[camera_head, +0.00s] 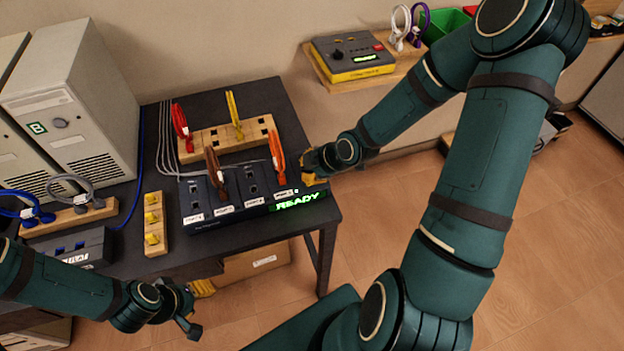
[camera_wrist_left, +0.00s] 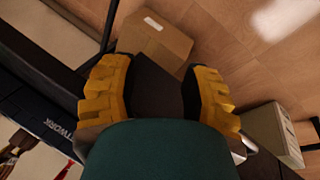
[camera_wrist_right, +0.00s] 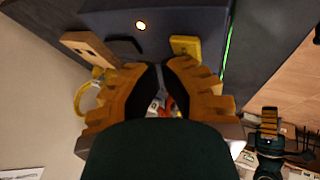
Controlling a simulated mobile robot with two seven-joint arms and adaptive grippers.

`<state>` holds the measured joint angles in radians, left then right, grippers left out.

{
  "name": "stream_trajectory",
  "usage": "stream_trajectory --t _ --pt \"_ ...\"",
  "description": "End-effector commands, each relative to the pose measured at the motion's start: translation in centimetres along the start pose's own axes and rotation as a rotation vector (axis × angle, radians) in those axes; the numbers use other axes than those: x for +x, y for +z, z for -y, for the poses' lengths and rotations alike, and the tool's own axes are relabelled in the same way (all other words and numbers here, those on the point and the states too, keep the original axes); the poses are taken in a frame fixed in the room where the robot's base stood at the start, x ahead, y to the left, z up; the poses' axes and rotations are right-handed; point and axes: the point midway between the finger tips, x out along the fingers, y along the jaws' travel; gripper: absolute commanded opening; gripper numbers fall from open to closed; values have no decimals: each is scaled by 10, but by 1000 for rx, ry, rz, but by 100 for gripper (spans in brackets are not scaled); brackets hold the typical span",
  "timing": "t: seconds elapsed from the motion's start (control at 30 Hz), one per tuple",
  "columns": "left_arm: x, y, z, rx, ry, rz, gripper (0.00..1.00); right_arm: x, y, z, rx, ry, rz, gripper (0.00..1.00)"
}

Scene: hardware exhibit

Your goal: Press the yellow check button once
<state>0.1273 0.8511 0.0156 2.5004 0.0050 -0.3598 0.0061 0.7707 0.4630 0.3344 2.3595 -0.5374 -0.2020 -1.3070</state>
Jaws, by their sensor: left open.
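The yellow check button (camera_wrist_right: 185,45) shows as a square yellow block in the right wrist view, just beyond my right fingertips and near a green-lit edge. My right gripper (camera_wrist_right: 161,66) has its fingertips together and holds nothing that I can see; contact with the button cannot be told. In the head view my right gripper (camera_head: 308,168) is at the right end of the dark console (camera_head: 222,207), whose green display (camera_head: 298,201) reads READY. There I cannot separate the button from the yellow fingers. My left gripper (camera_wrist_left: 156,88) is open and empty, low in front of the table.
A wooden rack (camera_head: 228,136) with colored cable plugs stands behind the console, and an orange plug (camera_head: 277,158) is close to my right gripper. Grey computer towers (camera_head: 70,105) stand at the left. A cardboard box (camera_head: 255,263) lies below the table. The floor at right is mostly clear.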

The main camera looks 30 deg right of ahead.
Motion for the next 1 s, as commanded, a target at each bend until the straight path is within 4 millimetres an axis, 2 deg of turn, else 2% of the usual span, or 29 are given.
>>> stream_trajectory --t 0.67,1.0 --pt "4 0 2 0 0 0 47 4 2 2 0 0 0 0" --pt "-7 -1 -3 0 0 0 47 -8 -4 -4 0 0 0 0"
